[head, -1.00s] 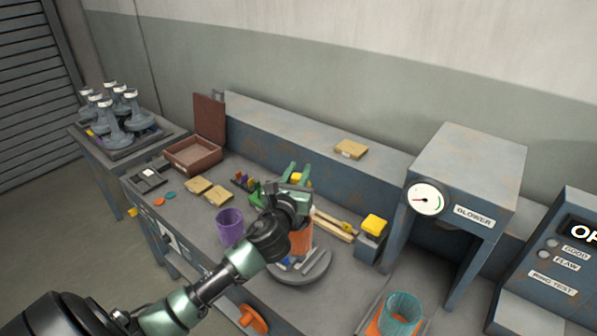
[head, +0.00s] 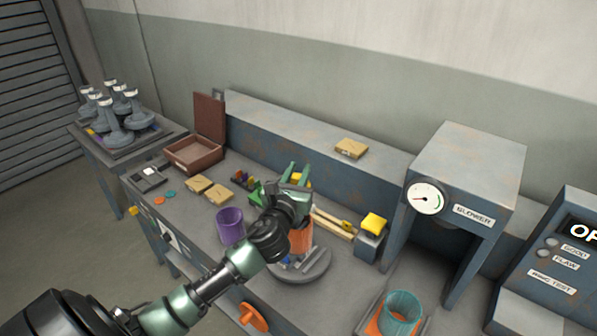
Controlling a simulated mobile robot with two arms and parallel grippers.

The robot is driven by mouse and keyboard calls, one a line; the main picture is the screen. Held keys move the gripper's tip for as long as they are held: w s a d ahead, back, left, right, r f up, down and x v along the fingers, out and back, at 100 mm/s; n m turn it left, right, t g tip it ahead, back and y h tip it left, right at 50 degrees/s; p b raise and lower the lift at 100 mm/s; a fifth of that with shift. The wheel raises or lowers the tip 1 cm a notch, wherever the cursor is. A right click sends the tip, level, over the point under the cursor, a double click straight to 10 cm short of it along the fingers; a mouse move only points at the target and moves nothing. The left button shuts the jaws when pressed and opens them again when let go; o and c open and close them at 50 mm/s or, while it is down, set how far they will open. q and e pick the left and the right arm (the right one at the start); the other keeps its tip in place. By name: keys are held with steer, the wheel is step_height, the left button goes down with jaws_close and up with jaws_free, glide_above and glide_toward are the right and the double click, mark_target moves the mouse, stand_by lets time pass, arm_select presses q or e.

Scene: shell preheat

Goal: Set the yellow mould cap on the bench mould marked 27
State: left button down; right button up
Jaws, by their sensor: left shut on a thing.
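My left gripper (head: 296,174) reaches in over the middle of the bench, its green fingers pointing away from me. It is shut on a yellow piece, which looks like the yellow mould cap (head: 301,178) and is mostly hidden by the fingers. Below and partly behind my wrist, an orange cylinder (head: 301,239) stands on a round grey turntable (head: 314,267). No mark 27 is readable, so I cannot tell which piece is that bench mould. My right gripper is not in view.
A purple cup (head: 230,226) stands left of my wrist. A yellow-topped block (head: 373,224) and the blower (head: 460,180) are to the right. A teal cylinder (head: 402,311) is at the front right. An open brown box (head: 193,154) is at the back left.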

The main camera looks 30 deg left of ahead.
arm_select(q)
steer(key=shift+f, duration=0.4)
steer(key=c, duration=1.5)
jaws_free()
steer(key=shift+o, duration=0.2)
steer(key=shift+p+v, duration=0.55)
steer(key=shift+v, duration=2.2)
glide_toward(296, 181)
steer(key=shift+p+x, duration=0.3)
steer(key=shift+x, duration=0.75)
steer(key=shift+a+f, duration=0.1)
